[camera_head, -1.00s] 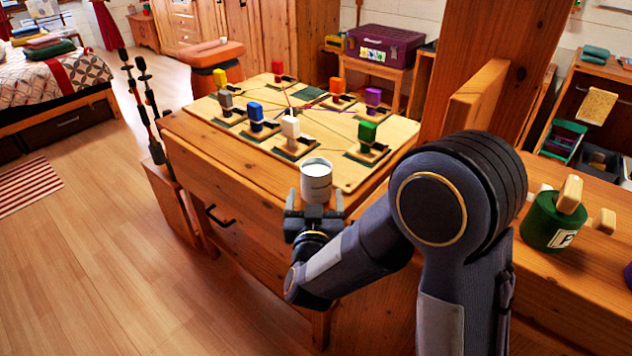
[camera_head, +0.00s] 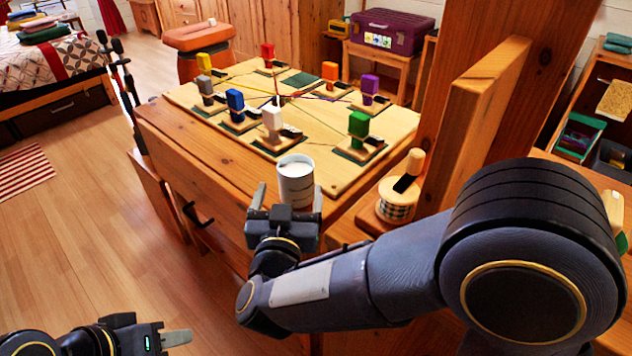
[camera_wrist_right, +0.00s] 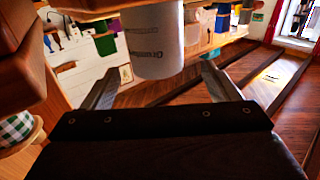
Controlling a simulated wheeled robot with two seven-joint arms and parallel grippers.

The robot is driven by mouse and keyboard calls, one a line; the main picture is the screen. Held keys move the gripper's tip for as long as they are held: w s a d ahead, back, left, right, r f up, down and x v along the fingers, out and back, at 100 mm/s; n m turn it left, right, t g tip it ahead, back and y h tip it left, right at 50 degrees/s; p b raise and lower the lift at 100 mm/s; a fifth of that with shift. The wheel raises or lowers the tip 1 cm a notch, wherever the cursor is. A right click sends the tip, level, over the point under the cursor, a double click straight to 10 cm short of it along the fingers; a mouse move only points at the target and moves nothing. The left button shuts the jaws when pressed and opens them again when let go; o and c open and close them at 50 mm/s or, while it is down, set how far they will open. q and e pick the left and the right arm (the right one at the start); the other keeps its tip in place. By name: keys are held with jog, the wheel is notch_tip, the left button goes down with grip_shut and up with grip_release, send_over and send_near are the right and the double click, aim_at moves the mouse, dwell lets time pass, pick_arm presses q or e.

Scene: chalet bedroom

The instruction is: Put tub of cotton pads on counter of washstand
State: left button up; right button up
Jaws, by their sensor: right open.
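The tub of cotton pads (camera_head: 296,182) is a white-grey cylinder with a pale top, at the near edge of the wooden table (camera_head: 190,147). It also shows in the right wrist view (camera_wrist_right: 152,42), with dark lettering on its side. My right gripper (camera_head: 289,196) is open in front of the tub, its fingers pointing toward it. In the right wrist view the tub appears between and beyond the fingertips (camera_wrist_right: 160,72); I see no grip on it. My left gripper (camera_head: 152,332) is at the bottom left, away from the table; its jaw gap is unclear. I cannot identify the washstand counter.
A board (camera_head: 330,115) with several coloured blocks and strings lies behind the tub. A wooden post (camera_head: 480,100) and a checkered object with a wooden knob (camera_head: 396,200) stand to the right. An orange-topped stool (camera_head: 199,38) is behind.

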aim_at(297, 158)
jog(key=w, duration=0.2)
jog(key=w+d+b, duration=0.1)
jog(key=w, duration=0.3)
jog(key=shift+w+d+r, duration=0.15)
jog(key=shift+w+r, duration=0.15)
jog(key=shift+r, duration=0.05)
jog(key=c, duration=1.3)
